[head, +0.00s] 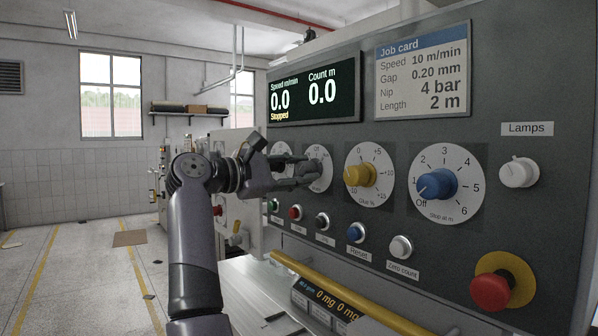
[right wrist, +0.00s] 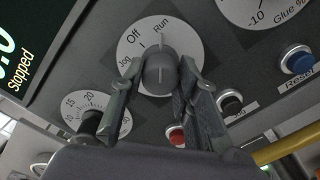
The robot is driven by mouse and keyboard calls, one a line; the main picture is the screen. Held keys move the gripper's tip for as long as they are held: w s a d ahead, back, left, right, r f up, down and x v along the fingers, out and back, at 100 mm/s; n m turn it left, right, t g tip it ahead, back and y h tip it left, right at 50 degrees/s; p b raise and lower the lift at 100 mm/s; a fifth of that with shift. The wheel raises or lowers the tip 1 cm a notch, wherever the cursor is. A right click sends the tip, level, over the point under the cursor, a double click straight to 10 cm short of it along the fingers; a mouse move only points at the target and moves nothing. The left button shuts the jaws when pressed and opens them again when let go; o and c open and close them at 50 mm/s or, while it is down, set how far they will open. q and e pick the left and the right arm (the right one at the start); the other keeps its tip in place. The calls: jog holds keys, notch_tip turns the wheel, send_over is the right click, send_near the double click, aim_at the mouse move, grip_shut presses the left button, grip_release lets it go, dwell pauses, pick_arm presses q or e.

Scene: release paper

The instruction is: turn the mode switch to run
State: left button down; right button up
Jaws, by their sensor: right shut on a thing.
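The mode switch (right wrist: 160,68) is a grey knob on a white round dial marked Jog, Off and Run. In the right wrist view its ridge points up the picture, close to the Run mark. In the head view its dial (head: 319,153) is partly hidden behind my right gripper (head: 312,172). In the right wrist view the fingers of my right gripper (right wrist: 160,78) are on both sides of the knob, shut on it. My left gripper is not in view.
The display (head: 315,92) reads Stopped, with speed 0.0. A yellow knob (head: 360,174) and a blue knob (head: 437,184) are to the right. Push buttons, including blue Reset (head: 356,231), sit below. A red emergency button (head: 491,291) and a yellow bar (head: 345,290) are lower.

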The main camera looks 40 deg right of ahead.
jog(key=o, duration=1.2)
jog(key=shift+c, duration=0.2)
jog(key=w+a, duration=0.1)
jog(key=a, duration=1.1)
jog(key=shift+w, duration=0.15)
